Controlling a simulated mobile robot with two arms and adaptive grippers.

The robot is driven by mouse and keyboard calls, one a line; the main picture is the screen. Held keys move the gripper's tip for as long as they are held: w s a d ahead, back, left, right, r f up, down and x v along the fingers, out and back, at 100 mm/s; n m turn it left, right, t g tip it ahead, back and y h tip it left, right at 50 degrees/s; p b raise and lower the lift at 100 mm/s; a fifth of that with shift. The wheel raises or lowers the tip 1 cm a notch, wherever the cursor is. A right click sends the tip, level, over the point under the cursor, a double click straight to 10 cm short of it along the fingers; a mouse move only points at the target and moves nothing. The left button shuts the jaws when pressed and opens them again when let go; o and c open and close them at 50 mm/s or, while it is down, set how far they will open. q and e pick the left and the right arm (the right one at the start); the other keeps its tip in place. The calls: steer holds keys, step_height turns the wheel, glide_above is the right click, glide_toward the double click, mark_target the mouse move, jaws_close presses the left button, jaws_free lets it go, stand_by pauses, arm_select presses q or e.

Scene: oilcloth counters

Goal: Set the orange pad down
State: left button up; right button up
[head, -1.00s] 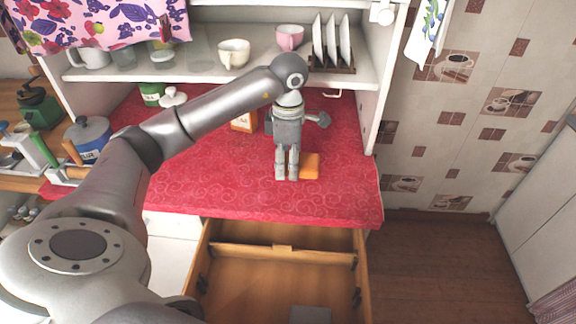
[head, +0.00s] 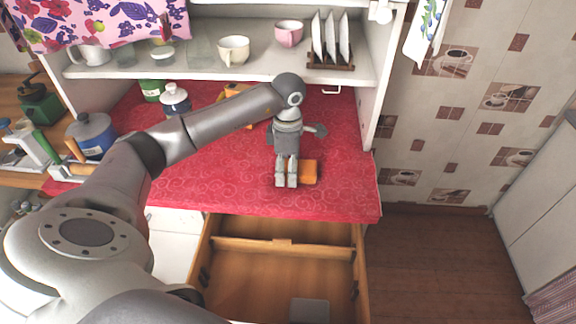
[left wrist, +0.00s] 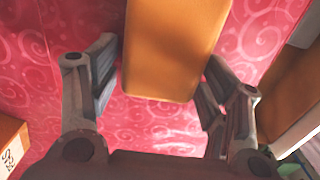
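The orange pad (head: 309,172) lies at the right of my left gripper, low over or on the red cloth in the head view; any small gap under it is not clear. My left gripper (head: 287,184) points down at the pad's left end. In the left wrist view the pad (left wrist: 170,45) reaches between the two fingers (left wrist: 158,85). A narrow strip of cloth shows between the pad and the left-hand finger; the right-hand finger is very close to its edge. The gripper looks open around the pad's end. My right gripper is not in view.
The red-covered counter (head: 220,180) has free room left of the gripper. An open wooden drawer (head: 270,265) lies below its front edge. A blue pot (head: 92,140), a white-lidded jar (head: 175,102) and a shelf (head: 270,68) with cups and plates stand around it.

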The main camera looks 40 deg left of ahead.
arm_select(q)
steer(key=shift+r, duration=0.1)
steer(key=shift+r, duration=0.15)
steer(key=shift+w+r, duration=0.1)
steer(key=shift+r, duration=0.25)
step_height(320, 180, up, 11)
steer(key=shift+r+b, duration=0.1)
steer(key=shift+b, duration=1.1)
